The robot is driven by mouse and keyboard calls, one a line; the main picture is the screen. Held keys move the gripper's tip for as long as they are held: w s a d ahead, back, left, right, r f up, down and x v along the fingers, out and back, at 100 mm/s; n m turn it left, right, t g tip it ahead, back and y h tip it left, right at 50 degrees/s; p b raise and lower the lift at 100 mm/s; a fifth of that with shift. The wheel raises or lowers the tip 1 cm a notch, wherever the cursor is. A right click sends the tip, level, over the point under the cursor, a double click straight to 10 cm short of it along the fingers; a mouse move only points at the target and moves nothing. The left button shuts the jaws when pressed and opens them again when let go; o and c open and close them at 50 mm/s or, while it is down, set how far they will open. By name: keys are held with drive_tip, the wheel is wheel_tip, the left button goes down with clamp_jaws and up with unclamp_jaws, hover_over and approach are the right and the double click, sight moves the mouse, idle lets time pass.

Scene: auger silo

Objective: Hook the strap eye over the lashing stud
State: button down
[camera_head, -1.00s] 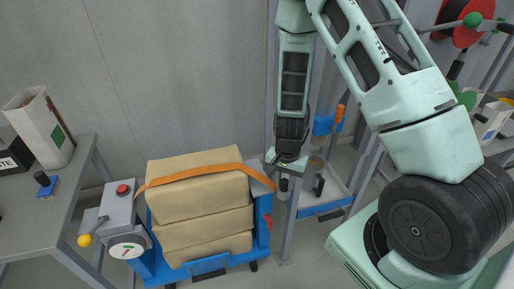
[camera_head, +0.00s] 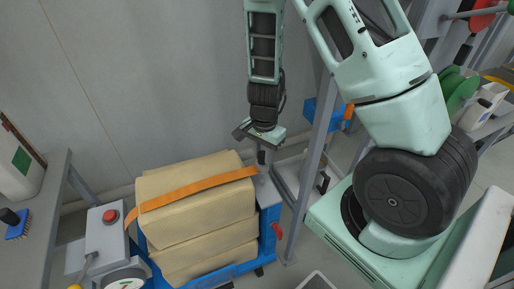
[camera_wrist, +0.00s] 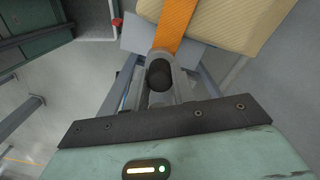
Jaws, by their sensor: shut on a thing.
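The orange strap (camera_head: 195,192) runs over the top of the stacked tan sacks (camera_head: 205,222) to their right edge; it also shows in the wrist view (camera_wrist: 174,25). There it ends at a grey metal strap eye (camera_wrist: 161,54). A dark round thing (camera_wrist: 159,76) shows inside the eye; I cannot tell whether it is the hole, a stud or part of my fingers. My gripper (camera_head: 261,158) points down just off the sacks' right edge, near the strap's end, and is shut on the strap eye. I cannot make out the lashing stud with certainty.
A grey box with a red button (camera_head: 110,215) stands at the cart's left. A grey upright (camera_head: 310,165) rises close right of the cart. A workbench (camera_head: 45,215) is at far left.

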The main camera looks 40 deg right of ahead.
sight(262, 164)
idle(0.3)
drive_tip(key=shift+f+b, duration=1.9)
drive_tip(key=shift+f, duration=0.4)
drive_tip(key=shift+s+f, duration=0.1)
drive_tip(key=shift+f, duration=0.3)
drive_tip(key=shift+f+b, duration=1.15)
drive_tip(key=shift+b, duration=0.1)
drive_tip(key=shift+f, duration=0.2)
drive_tip(key=c, duration=1.1)
unclamp_jaws()
drive_tip(key=shift+r, duration=0.1)
